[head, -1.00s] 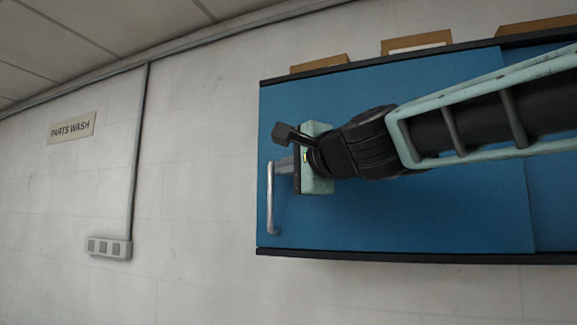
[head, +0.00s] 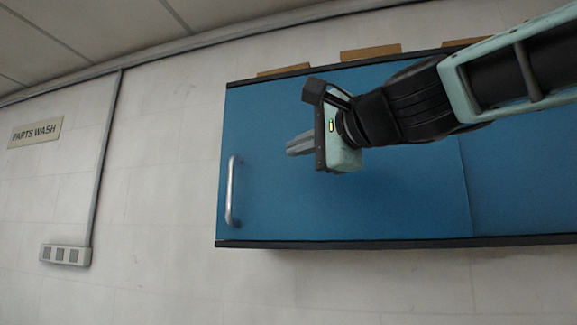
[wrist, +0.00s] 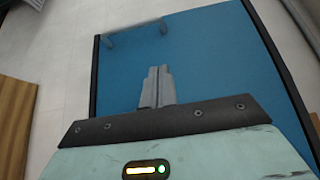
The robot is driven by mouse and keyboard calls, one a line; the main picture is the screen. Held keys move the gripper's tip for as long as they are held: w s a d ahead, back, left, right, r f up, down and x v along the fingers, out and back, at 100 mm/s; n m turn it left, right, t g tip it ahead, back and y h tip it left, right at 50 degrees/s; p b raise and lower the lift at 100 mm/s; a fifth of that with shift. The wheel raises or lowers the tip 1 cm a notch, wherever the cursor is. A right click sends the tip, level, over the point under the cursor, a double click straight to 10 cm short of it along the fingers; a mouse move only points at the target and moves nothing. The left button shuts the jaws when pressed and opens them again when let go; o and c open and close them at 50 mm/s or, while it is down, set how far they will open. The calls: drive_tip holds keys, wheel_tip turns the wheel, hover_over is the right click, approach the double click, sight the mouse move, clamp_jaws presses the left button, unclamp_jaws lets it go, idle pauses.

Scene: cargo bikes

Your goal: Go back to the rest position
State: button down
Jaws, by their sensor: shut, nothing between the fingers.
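My gripper (head: 290,146) is shut and empty in the head view, held in front of the blue wall cabinet (head: 300,205), to the right of its silver bar handle (head: 231,190). The handle is at the left end of the cabinet door, and the gripper is apart from it. In the wrist view, the closed fingers (wrist: 157,87) point toward the blue door (wrist: 215,60), and the handle (wrist: 135,34) shows beyond them near the top. My arm hides part of the cabinet's right side.
Several brown boxes (head: 371,52) stand on top of the cabinet. The wall below the cabinet is clear.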

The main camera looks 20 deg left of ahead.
drive_tip(key=shift+s+d, duration=0.1)
drive_tip(key=shift+d, duration=0.1)
drive_tip(key=s+d+f+n+g+h+b, duration=0.1)
drive_tip(key=s+d+f+n+g+h, duration=0.15)
drive_tip(key=f, duration=0.85)
drive_tip(key=s+d+f+n+g+h, duration=0.1)
drive_tip(key=s+d+f+n+h, duration=0.15)
drive_tip(key=f, duration=0.85)
drive_tip(key=s+d+f+n+g+h+b, duration=0.1)
drive_tip(key=s+d+f+n+g+h, duration=0.15)
drive_tip(key=f, duration=0.85)
drive_tip(key=s+d+f+n+g+h, duration=0.1)
drive_tip(key=s+d+f+n+h, duration=0.2)
drive_tip(key=s+d+f, duration=0.4)
drive_tip(key=s+d+f+n+g+h, duration=0.2)
drive_tip(key=s+d+f, duration=0.5)
drive_tip(key=d+f, duration=0.6)
drive_tip(key=shift+s+d+f+n+g+h+b, duration=0.15)
drive_tip(key=shift+s+f+n+g+h+b, duration=0.15)
drive_tip(key=shift+f+n+h, duration=0.7)
drive_tip(key=shift+w+r, duration=0.1)
drive_tip(key=shift+r, duration=0.05)
